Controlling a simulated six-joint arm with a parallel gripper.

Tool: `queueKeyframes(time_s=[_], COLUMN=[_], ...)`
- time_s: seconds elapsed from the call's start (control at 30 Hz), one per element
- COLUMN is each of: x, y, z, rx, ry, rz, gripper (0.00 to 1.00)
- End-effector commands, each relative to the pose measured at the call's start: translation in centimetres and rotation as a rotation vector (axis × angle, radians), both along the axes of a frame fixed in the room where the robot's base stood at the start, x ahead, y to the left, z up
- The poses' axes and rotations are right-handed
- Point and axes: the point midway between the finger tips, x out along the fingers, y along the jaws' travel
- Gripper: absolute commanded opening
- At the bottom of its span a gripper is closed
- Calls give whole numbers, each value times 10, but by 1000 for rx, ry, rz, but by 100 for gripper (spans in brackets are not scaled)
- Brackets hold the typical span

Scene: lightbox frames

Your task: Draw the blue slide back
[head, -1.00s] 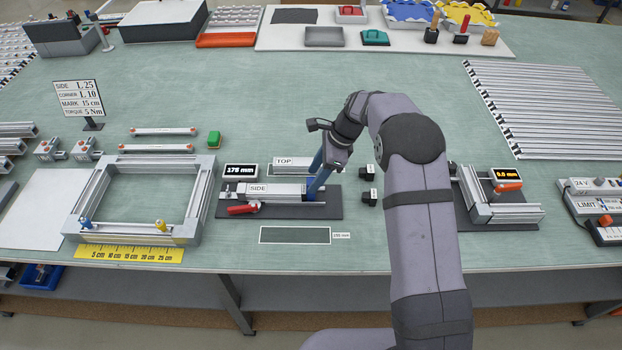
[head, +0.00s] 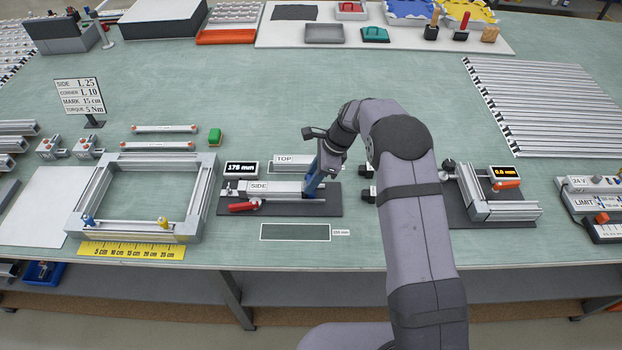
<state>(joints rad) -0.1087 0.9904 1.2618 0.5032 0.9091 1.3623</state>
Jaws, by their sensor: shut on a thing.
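The blue slide (head: 311,184) stands at the right end of the fixture labelled SIDE (head: 274,190), on a dark base plate. My gripper (head: 318,170) is over it from above and shut on its upper part. The slide looks close to the end of the silver profile in the fixture; I cannot tell whether they touch. A small display (head: 241,169) behind the fixture reads about 175 mm. A red lever (head: 244,206) lies at the fixture's front left.
A silver frame (head: 203,200) lies at left with a yellow ruler (head: 130,250) before it. A second fixture (head: 492,208) with a display stands right of my arm. A dark outlined patch (head: 295,232) lies in front. Open mat lies behind my gripper.

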Motion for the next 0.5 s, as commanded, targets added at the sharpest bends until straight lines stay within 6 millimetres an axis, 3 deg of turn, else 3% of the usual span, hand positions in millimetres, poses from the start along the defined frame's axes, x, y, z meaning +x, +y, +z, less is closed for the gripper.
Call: queueKeyframes(time_s=[0.3,0.5], x=[0,0], y=[-62,-75], z=[-1,0], rx=[-1,-1], ry=[1,1], rz=[-5,-1], gripper=[0,0])
